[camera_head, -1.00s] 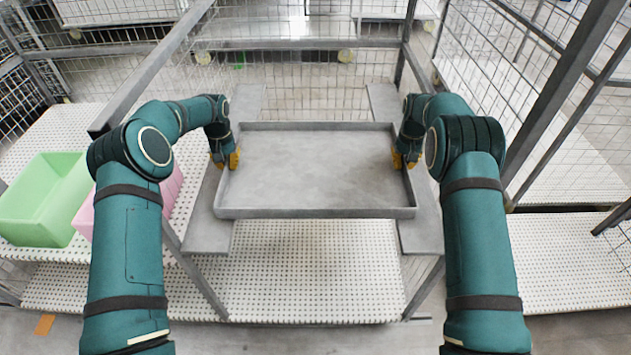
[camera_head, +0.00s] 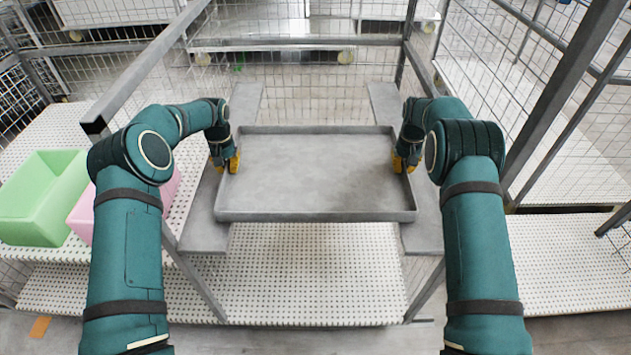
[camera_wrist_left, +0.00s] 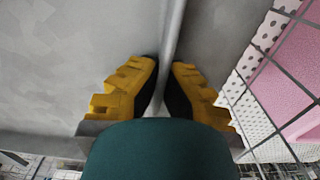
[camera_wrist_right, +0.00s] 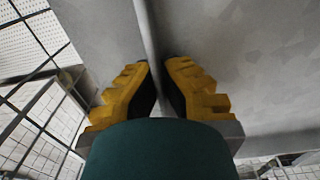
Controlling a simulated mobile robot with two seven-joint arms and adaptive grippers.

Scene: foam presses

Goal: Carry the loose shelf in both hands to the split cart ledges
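The loose shelf (camera_head: 315,175) is a flat grey tray with a raised rim, level over the cart. Grey ledge strips show beside and beyond it: left ledge (camera_head: 205,235), right ledge (camera_head: 424,235). I cannot tell whether the shelf touches them. My left gripper (camera_head: 226,164) straddles the shelf's left rim, and its yellow fingers (camera_wrist_left: 166,75) look closed on it. My right gripper (camera_head: 405,163) straddles the right rim, and its fingers (camera_wrist_right: 157,72) look closed on it too. The ledge parts under the shelf are hidden.
A green bin (camera_head: 40,197) and a pink bin (camera_head: 83,215), partly hidden by my left arm, stand at left on a white perforated shelf. A lower perforated deck (camera_head: 310,285) lies below. Grey posts and wire mesh (camera_head: 330,95) surround the cart.

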